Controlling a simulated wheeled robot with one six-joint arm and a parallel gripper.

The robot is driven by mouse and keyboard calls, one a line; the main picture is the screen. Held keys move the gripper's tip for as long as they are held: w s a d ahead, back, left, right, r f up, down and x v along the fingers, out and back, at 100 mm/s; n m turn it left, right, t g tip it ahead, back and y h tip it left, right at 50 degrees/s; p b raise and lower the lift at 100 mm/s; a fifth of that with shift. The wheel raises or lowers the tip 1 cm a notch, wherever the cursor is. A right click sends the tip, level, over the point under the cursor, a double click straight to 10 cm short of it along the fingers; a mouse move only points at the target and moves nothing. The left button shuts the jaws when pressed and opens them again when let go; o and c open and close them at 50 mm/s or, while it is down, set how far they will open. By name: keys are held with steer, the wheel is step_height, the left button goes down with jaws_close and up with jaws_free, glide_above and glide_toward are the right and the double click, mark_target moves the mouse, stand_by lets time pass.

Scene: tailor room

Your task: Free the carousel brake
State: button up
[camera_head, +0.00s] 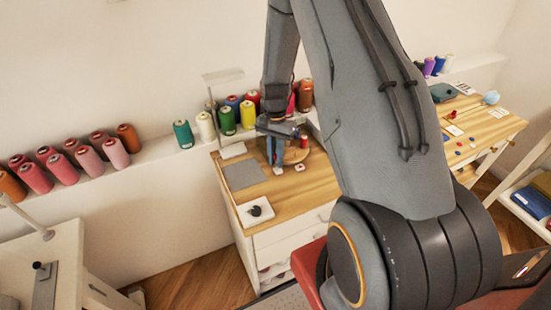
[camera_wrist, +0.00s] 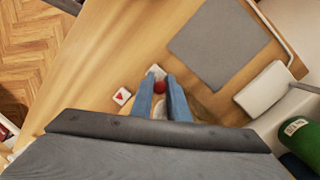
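My gripper (camera_wrist: 159,82) points down at the wooden table with its two blue fingers apart. A small round red knob (camera_wrist: 159,87) shows between the fingertips, with a white piece (camera_wrist: 155,71) just beyond it. I cannot tell whether the fingers touch the knob. No part is clearly readable as the brake.
A white tile with a red triangle (camera_wrist: 122,96) lies left of the fingers. A grey mat (camera_head: 243,174) and a white tray with a dark object (camera_head: 255,212) lie on the table (camera_head: 290,190). Several thread cones, including a green one (camera_head: 227,121), line the shelf behind.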

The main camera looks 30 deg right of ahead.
steer(key=o, duration=0.3)
steer(key=shift+w+r, duration=0.1)
steer(key=shift+a+r+t+p, duration=0.1)
steer(key=shift+t+p, duration=0.4)
steer(key=shift+p, duration=0.2)
steer(key=shift+s+t, duration=0.35)
steer(key=shift+t, duration=0.25)
steer(key=b, duration=0.3)
steer(key=shift+s+f+t, duration=0.1)
steer(key=shift+f+t, duration=0.1)
steer(key=shift+t, duration=0.2)
